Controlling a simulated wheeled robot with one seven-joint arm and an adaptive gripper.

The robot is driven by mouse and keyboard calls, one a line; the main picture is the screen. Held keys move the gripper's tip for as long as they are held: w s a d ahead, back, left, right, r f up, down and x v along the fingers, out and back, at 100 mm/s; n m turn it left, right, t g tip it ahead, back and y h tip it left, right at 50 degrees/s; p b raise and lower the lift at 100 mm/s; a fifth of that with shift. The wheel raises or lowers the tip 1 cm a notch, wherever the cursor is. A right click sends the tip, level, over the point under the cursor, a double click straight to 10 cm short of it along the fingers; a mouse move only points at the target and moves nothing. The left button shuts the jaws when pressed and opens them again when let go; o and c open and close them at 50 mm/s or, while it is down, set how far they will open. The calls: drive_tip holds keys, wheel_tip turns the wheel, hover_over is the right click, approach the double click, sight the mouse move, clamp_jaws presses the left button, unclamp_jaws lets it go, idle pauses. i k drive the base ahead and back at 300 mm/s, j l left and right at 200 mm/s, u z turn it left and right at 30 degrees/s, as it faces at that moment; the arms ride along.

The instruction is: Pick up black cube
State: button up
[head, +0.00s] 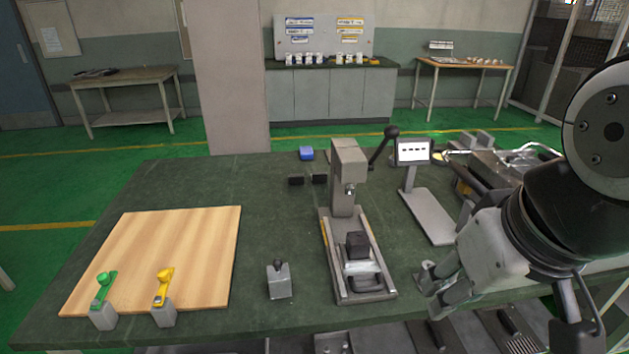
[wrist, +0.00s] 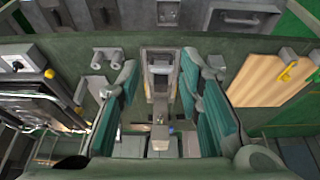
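A black cube (head: 357,243) sits on the bed of the grey press (head: 347,170) near the middle of the workbench in the head view. A light block lies just in front of it. My gripper (head: 431,287) is to the right of the press, apart from the cube. In the wrist view my gripper (wrist: 158,88) is open, with its two fingers wide apart and nothing held between them. The press (wrist: 160,118) shows between the fingers there; I cannot clearly make out the cube in that view.
A wooden board (head: 175,250) with a green lever (head: 103,290) and a yellow lever (head: 163,287) lies left. A joystick box (head: 279,280) stands left of the press. A screen (head: 413,151) stands right.

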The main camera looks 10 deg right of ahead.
sight(358, 244)
drive_tip(key=k+j+z, duration=0.15)
drive_tip(key=j, duration=0.25)
drive_tip(key=k+j+z, duration=0.15)
drive_tip(key=j, duration=0.2)
drive_tip(key=k+j+z, duration=0.15)
drive_tip(key=j, duration=0.2)
drive_tip(key=k+j+z, duration=0.15)
drive_tip(key=j, duration=0.2)
